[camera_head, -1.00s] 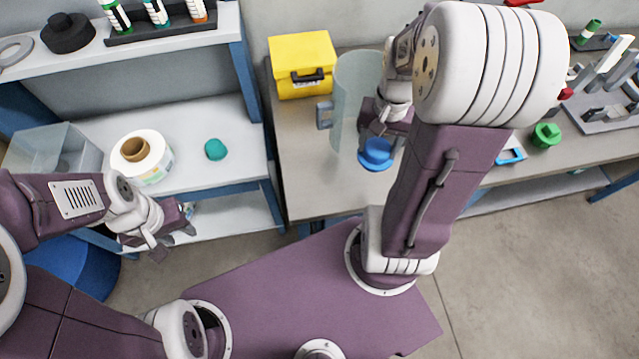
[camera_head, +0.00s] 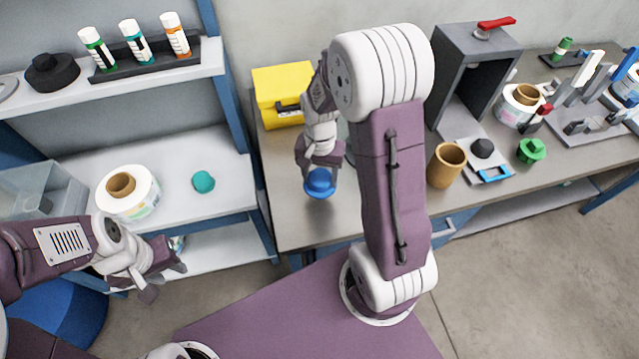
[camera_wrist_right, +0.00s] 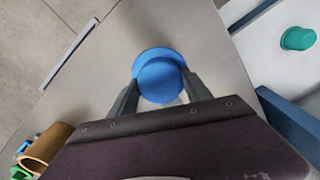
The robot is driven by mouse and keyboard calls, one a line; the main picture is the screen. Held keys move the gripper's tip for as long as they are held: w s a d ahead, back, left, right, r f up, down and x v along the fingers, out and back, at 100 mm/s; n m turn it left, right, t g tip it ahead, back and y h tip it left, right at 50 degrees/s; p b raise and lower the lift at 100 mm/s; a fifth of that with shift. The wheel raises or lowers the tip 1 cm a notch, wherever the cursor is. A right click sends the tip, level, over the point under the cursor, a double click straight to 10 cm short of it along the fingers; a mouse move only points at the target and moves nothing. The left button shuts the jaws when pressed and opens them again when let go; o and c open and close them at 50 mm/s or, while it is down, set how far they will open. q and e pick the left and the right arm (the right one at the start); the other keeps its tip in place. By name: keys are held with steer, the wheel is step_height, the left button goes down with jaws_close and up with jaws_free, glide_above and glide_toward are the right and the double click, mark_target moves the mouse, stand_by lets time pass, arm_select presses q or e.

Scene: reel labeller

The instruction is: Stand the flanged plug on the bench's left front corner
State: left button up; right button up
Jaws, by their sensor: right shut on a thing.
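The blue flanged plug (camera_head: 319,183) hangs below my right gripper (camera_head: 320,168), over the left part of the grey bench (camera_head: 300,222). The wrist view shows the plug (camera_wrist_right: 161,78) between the two fingers of the right gripper (camera_wrist_right: 158,88), which is shut on it. Its wide round flange and a round end face show there. I cannot tell how high it is above the bench top. The bench's left front corner (camera_head: 284,245) is bare, nearer the camera and left of the plug. My left gripper (camera_head: 166,282) is open and empty, in front of the shelf.
A yellow box (camera_head: 280,92) stands behind the plug. A clear jug is mostly hidden by my right arm. A tan cup (camera_head: 446,165) and a green part (camera_head: 531,150) stand further right. A white shelf (camera_head: 225,215) with a teal plug (camera_head: 204,182) adjoins on the left.

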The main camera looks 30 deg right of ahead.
mark_target(320, 184)
step_height(320, 184, down, 4)
steer(key=shift+r, duration=0.15)
steer(key=shift+w+f, duration=0.1)
steer(key=shift+f, duration=0.15)
steer(key=shift+f, duration=0.2)
steer(key=o, duration=1.5)
steer(key=shift+c, duration=0.2)
